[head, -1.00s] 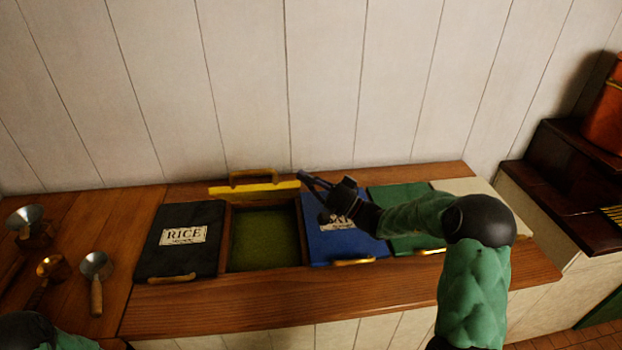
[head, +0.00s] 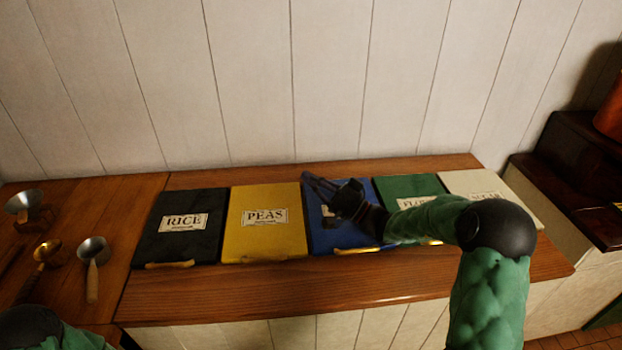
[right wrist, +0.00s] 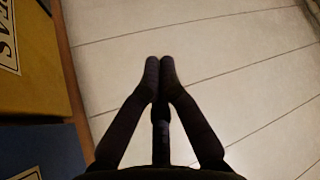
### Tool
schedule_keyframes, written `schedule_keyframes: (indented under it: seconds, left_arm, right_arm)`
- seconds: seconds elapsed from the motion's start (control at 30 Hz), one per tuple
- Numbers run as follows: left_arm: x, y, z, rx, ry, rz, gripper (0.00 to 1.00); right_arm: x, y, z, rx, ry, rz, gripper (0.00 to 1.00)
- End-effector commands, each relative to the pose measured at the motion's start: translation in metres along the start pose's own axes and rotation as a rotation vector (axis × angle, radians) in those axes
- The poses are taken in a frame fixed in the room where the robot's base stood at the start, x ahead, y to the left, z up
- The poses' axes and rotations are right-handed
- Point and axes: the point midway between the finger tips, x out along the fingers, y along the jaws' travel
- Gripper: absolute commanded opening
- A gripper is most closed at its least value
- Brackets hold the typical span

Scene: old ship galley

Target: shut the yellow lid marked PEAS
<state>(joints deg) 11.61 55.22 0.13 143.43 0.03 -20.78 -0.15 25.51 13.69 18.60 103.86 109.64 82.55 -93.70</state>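The yellow lid marked PEAS (head: 265,240) lies flat over its bin, between the black RICE lid and the blue lid. Its label faces up, and its handle is hard to make out. My right gripper (head: 308,177) is above the back of the blue lid, close to the yellow lid's back right corner. In the right wrist view its fingertips (right wrist: 160,63) are together with nothing between them, and part of the yellow lid (right wrist: 30,75) shows at the left. My left gripper is out of the picture.
The black RICE lid (head: 180,243), blue lid (head: 330,238), green lid (head: 400,187) and cream lid (head: 465,181) lie flat in a row. Metal scoops (head: 92,250) lie on the counter at the left. The plank wall (head: 250,90) stands close behind.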

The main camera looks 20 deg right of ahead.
Motion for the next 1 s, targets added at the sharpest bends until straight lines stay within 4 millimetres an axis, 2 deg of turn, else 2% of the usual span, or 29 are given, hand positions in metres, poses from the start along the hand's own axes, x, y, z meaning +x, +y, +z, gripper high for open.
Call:
schedule_keyframes:
  seconds: [0.13,0.27,0.7,1.0]
  left_arm:
    - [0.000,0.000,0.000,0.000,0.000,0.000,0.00]
    - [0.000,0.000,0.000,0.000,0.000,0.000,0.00]
    - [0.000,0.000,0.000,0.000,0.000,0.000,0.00]
    - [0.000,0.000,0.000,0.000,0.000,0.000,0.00]
  right_arm:
    - [0.001,-0.002,-0.001,-0.001,0.000,0.000,0.00]
    - [0.005,-0.012,-0.007,-0.004,-0.001,-0.002,0.00]
    - [0.032,-0.070,-0.040,-0.002,0.000,-0.002,0.00]
    - [0.037,-0.081,-0.046,0.000,0.000,0.000,0.00]
